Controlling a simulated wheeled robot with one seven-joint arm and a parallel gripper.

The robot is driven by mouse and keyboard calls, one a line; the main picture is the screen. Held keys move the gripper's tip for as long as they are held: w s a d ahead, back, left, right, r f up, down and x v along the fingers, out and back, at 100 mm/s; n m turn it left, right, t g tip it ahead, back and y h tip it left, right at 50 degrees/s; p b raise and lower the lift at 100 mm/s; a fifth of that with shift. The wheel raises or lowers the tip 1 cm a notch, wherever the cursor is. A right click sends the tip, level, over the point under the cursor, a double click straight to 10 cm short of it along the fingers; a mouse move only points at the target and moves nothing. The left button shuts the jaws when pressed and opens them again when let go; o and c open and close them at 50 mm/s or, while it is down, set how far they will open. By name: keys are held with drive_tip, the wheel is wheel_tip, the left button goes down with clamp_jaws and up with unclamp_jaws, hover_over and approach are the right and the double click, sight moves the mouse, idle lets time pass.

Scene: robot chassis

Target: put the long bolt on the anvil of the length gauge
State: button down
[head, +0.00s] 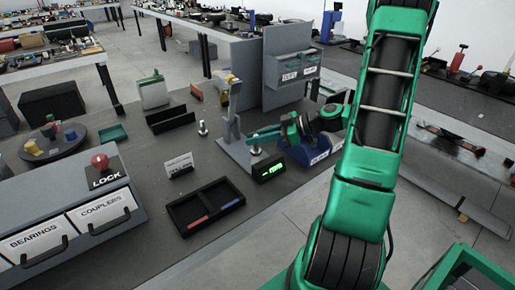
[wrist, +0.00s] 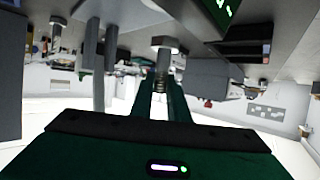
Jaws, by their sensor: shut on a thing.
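The length gauge (head: 232,112) is a grey upright column on a flat base at the middle of the table. My gripper (head: 256,139) reaches in from the right, low over that base, beside the column. In the wrist view my gripper (wrist: 161,84) is shut on the threaded shank of a silver bolt (wrist: 162,74). A wider silver round part (wrist: 163,44) adjoins the shank on the table side; I cannot tell whether it is the bolt's head or the anvil, or whether they touch. Another silver bolt (head: 203,128) stands upright on the table, left of the gauge.
A small display with green characters (head: 268,170) stands in front of the gauge. A blue bin (head: 308,150) sits close to its right. A grey cabinet (head: 290,65) stands behind.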

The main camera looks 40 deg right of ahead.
drive_tip(key=shift+w+d+f, duration=0.3)
drive_tip(key=shift+d+f, duration=0.25)
drive_tip(key=shift+d, duration=0.2)
drive_tip(key=shift+f, duration=1.9)
drive_tip(key=c, duration=1.7)
unclamp_jaws()
drive_tip(key=shift+f, duration=0.1)
